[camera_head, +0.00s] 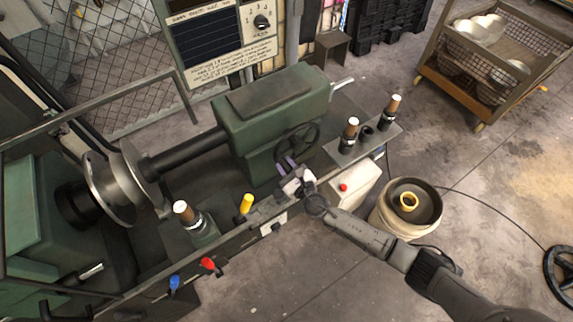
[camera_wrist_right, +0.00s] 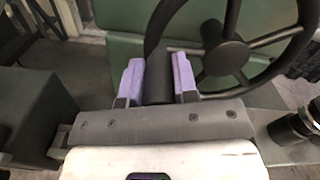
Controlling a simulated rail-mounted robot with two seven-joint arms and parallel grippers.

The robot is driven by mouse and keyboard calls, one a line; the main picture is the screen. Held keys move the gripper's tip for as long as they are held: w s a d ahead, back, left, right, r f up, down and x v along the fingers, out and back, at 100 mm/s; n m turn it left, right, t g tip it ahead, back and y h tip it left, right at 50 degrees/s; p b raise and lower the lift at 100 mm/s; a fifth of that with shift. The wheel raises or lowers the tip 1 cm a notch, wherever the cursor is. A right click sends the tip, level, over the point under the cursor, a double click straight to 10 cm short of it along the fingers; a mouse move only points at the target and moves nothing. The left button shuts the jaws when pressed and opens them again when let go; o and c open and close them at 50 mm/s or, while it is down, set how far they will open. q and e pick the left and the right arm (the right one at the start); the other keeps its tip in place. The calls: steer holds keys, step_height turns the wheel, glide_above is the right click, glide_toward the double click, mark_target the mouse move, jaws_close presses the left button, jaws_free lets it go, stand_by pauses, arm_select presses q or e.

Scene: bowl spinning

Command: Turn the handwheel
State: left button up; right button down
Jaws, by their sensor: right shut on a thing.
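The dark handwheel (camera_head: 297,142) is on the front of the green machine housing (camera_head: 272,112), with a round hub and spokes. In the right wrist view the handwheel (camera_wrist_right: 228,58) fills the upper right, its left rim running behind the fingers. My right gripper (camera_head: 289,166) reaches in from the lower right to the wheel's lower left side. In the wrist view the purple fingers of the right gripper (camera_wrist_right: 158,80) are shut on a dark, handle-like part at the wheel's left rim. The fingers partly hide that rim. My left gripper is not in view.
A panel with two dark wooden-handled posts (camera_head: 351,135) stands right of the wheel. A yellow-topped lever (camera_head: 246,203) is left of my gripper. A bucket (camera_head: 408,208) stands near my right arm. A wire cart with bowls (camera_head: 490,60) is at the upper right.

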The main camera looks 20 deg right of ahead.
steer(key=shift+s+d+f, duration=0.1)
steer(key=shift+s+f, duration=0.05)
steer(key=shift+f, duration=0.55)
steer(key=c, duration=1.2)
jaws_free()
steer(key=shift+c, duration=0.2)
steer(key=o, duration=0.3)
steer(key=shift+r, duration=0.15)
steer(key=shift+o, duration=0.3)
steer(key=shift+r, duration=0.15)
steer(key=shift+s, duration=0.4)
steer(key=s+d, duration=0.2)
steer(key=s, duration=1)
steer(key=shift+s+d+p, duration=0.25)
steer(key=shift+p, duration=0.1)
